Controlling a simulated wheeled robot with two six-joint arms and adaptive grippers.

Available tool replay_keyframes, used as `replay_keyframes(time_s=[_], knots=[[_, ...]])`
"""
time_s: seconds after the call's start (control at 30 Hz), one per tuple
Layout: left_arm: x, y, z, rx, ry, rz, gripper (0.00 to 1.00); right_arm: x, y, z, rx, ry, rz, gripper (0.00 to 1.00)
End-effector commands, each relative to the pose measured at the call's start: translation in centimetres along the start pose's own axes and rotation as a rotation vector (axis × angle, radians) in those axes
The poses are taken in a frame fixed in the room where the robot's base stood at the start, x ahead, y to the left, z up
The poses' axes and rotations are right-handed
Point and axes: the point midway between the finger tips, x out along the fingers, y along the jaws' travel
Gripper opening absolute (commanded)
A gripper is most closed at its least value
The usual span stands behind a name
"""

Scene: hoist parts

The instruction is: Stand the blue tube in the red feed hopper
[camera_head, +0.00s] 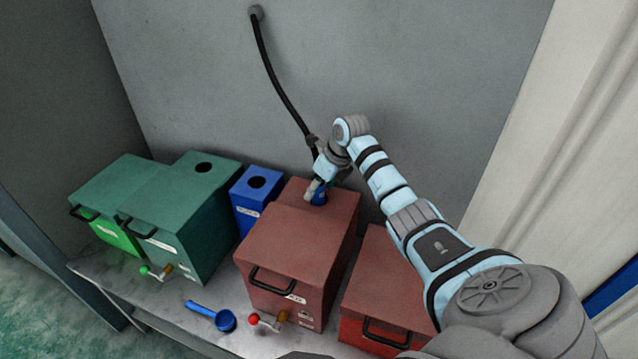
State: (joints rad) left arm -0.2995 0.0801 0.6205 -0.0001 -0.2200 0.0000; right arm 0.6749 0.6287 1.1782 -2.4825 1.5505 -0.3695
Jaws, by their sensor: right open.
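The blue tube (320,198) is at the top of the middle red feed hopper (290,240), toward the back of its lid. Only a short piece of the tube shows; its lower part is hidden, seemingly inside the hopper. A black hose (277,82) runs from the wall down to the area behind my right gripper. My right gripper (315,190) is open, right at the tube's upper part; I cannot tell whether its fingers touch it. My left gripper is not in view.
Two green hoppers (195,225) and a narrow blue hopper (246,222) stand at the left. A second red hopper (385,290) is partly behind my right arm. A blue scoop (212,315) and a red-knobbed valve (265,321) are in front. A grey wall is behind.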

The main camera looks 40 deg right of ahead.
Motion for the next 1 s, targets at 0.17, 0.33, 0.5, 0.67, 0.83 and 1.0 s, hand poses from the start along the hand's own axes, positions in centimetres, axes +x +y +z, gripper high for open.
replay_keyframes(time_s=[0.17, 0.33, 0.5, 0.67, 0.83, 1.0], knots=[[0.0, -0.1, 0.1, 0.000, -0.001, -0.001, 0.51, -1.1, 0.0, 0.1, -0.002, -0.003, -0.001, 0.51], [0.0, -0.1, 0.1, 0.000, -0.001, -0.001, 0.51, -5.4, -0.1, 0.1, -0.004, -0.004, -0.005, 0.51], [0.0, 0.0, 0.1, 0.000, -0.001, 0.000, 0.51, -9.9, 0.0, 0.0, -0.003, -0.002, -0.004, 0.51], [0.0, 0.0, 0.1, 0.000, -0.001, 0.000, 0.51, -11.9, 0.1, 0.0, -0.001, -0.001, -0.002, 0.51], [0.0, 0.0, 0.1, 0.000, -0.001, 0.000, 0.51, -12.1, 0.1, -0.1, -0.001, 0.000, 0.000, 0.51], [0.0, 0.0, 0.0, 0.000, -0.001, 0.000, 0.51, -12.1, 0.1, -0.1, 0.000, 0.000, -0.001, 0.51]])
